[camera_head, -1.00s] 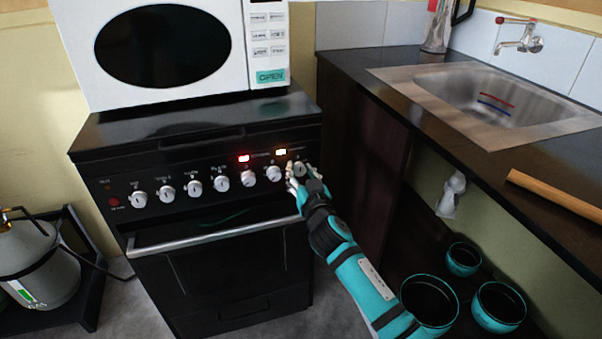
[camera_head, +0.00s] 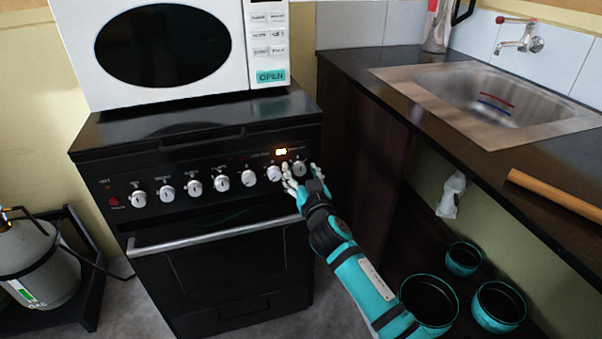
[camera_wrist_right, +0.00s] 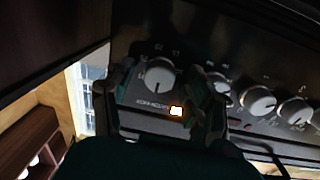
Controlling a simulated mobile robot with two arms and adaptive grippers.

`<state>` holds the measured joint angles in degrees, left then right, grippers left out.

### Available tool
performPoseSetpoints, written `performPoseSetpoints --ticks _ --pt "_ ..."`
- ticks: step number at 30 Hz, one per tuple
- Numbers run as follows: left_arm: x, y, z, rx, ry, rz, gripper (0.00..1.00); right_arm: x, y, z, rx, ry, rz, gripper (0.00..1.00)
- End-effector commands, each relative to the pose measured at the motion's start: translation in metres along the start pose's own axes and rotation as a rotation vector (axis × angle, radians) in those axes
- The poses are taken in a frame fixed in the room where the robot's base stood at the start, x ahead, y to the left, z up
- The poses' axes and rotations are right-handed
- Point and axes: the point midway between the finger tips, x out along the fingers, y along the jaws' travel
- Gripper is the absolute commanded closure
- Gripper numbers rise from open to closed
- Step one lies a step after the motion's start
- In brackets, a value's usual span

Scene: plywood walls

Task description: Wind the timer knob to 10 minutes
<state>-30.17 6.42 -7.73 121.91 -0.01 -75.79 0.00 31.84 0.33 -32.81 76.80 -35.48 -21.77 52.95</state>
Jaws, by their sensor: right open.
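The timer knob is most likely the rightmost round silver knob (camera_head: 299,167) on the black stove's (camera_head: 205,235) front panel. In the right wrist view the knob (camera_wrist_right: 160,76) shows with a dark pointer line and small markings around it. My right gripper (camera_head: 300,175) is right in front of it, open, with one finger on either side of the knob. In the wrist view the fingers (camera_wrist_right: 165,98) look apart from the knob's sides; contact cannot be told. An amber light (camera_head: 281,152) glows beside this knob. My left gripper is out of view.
More silver knobs (camera_head: 221,183) run in a row to the left. The oven handle (camera_head: 205,232) sticks out below. A white microwave (camera_head: 262,60) stands on the stove. A dark counter (camera_head: 480,160) with a sink is at the right, with teal pots (camera_head: 464,259) below.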

Motion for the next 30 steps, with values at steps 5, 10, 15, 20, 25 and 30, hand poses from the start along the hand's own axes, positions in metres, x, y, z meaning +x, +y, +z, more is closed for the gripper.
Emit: performPoseSetpoints --ticks 5,10,15,20,25,30 --pt "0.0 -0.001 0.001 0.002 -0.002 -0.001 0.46 -0.003 0.0 0.0 0.001 0.0 0.0 0.45" --pt "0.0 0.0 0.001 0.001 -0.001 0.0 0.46 -0.023 0.001 0.001 0.001 0.001 0.0 0.45" --pt "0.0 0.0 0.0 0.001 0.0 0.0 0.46 -0.057 0.0 0.001 0.002 -0.001 0.0 0.45" --pt "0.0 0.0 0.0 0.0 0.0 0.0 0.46 -0.089 0.0 0.001 0.002 -0.001 0.0 0.45" --pt "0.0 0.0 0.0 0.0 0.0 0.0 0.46 -0.112 0.0 0.001 0.002 -0.001 0.0 0.45" --pt "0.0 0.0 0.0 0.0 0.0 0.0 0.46 -0.12 0.0 0.0 0.0 0.0 0.001 0.45"
